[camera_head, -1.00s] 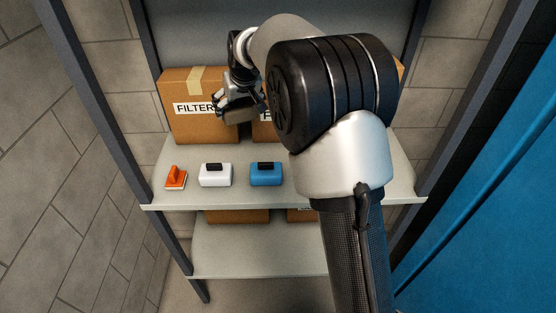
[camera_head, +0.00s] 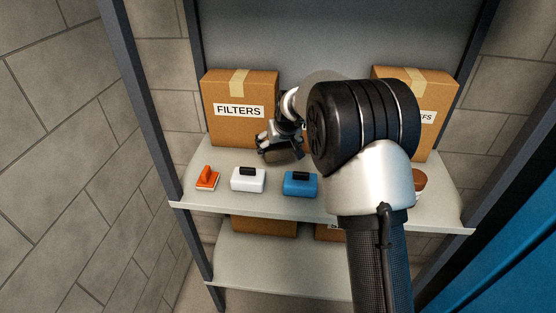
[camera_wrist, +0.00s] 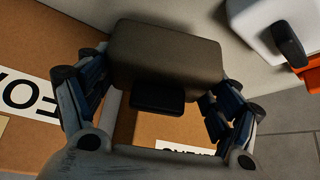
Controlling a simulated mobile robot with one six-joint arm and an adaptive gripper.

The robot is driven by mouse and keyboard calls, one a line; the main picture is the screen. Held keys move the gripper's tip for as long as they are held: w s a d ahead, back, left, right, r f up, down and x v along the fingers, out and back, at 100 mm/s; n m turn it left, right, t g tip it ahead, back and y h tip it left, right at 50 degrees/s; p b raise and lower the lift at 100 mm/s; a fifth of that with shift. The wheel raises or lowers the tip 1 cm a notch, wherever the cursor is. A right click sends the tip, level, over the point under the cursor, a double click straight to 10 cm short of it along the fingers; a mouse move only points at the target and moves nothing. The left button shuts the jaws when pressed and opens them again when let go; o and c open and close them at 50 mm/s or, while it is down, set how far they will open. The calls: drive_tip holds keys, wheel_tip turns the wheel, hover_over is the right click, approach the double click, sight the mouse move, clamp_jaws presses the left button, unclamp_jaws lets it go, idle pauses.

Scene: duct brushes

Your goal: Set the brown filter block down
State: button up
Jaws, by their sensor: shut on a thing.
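The brown filter block (camera_head: 284,153) is in my gripper (camera_head: 270,143), just above or at the upper shelf, behind the blue and white blocks. I cannot tell whether it touches the shelf. In the wrist view the block (camera_wrist: 168,50) is wide and dark brown, with a small black grip (camera_wrist: 157,97) on the near side. My gripper's fingers (camera_wrist: 160,88) stand at its left and right sides, shut on it. The upper shelf (camera_head: 225,199) carries a white block (camera_head: 249,182), a blue block (camera_head: 300,187) and an orange tool (camera_head: 207,178) in a row.
A cardboard box labelled FILTERS (camera_head: 238,130) stands behind on the left. Another box (camera_head: 405,90) stands at the right, partly hidden by my arm. A brownish round thing (camera_head: 419,181) shows beside my arm. Shelf posts (camera_head: 140,80) bound the sides. A lower shelf (camera_head: 270,265) holds boxes.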

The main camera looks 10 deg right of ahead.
sight(278, 157)
wheel_tip(278, 157, down, 5)
drive_tip(key=shift+f+b, duration=0.1)
drive_tip(key=shift+b, duration=0.65)
drive_tip(key=shift+f, duration=0.15)
drive_tip(key=o, duration=1)
